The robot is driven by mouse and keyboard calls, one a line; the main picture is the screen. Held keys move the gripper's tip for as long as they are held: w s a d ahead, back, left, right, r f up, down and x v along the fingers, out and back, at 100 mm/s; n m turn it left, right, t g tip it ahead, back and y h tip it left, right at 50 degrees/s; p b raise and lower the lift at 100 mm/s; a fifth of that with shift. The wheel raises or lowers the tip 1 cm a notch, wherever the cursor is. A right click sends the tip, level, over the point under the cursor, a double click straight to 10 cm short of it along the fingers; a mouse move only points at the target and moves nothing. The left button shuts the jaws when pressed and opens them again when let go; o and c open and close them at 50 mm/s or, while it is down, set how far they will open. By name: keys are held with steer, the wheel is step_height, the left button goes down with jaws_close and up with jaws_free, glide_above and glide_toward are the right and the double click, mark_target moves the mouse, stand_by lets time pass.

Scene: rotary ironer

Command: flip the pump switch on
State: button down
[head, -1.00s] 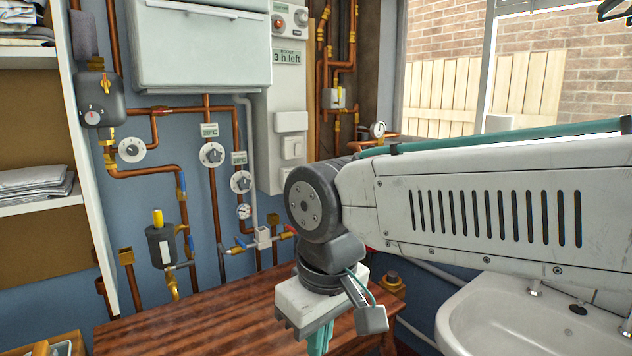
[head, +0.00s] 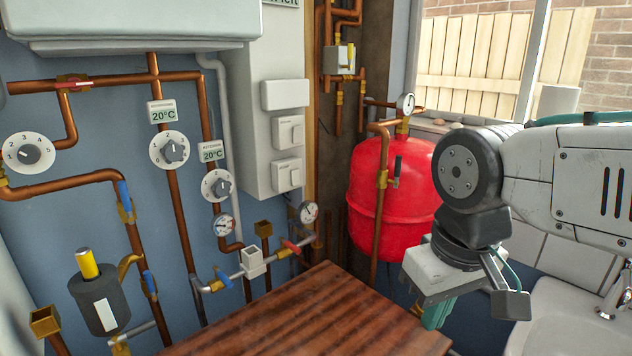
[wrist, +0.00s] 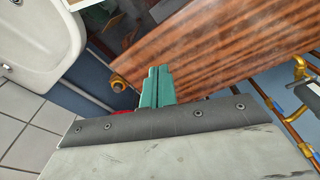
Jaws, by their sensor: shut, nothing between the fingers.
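Two white rocker switches, an upper one (head: 289,132) and a lower one (head: 288,175), sit on the tall grey panel (head: 240,110) on the wall in the head view. Their small labels are unreadable, so I cannot tell which is the pump's. My gripper (head: 437,314) points down at the right, over the right end of the wooden table, well apart from the switches. Its teal fingers (wrist: 157,85) are together and empty in the wrist view, which shows no switch.
A red tank (head: 390,190) with a gauge stands between the panel and my arm. Copper pipes and dials (head: 170,150) cover the wall left of the panel. The wooden table top (head: 300,320) is bare. A white sink (wrist: 45,35) is beside it.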

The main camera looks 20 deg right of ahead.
mark_target(297, 183)
steer(key=w+d+n+t+h, duration=0.1)
steer(key=w+d+n+t, duration=0.3)
steer(key=w, duration=0.8)
steer(key=w+d+n+t+h, duration=0.1)
steer(key=w+d+n+t, duration=0.35)
steer(key=w, duration=0.85)
steer(key=w+a+n+t+y, duration=0.2)
steer(key=w+n+y, duration=0.2)
steer(key=w+n, duration=0.2)
steer(key=w+a+n+t+y, duration=0.3)
steer(key=w+n, duration=0.3)
steer(key=n, duration=0.2)
steer(key=shift+a+f+y, duration=0.2)
steer(key=shift+a+y, duration=0.1)
steer(key=shift+y, duration=0.3)
steer(key=shift+t, duration=0.25)
steer(key=x, duration=1.4)
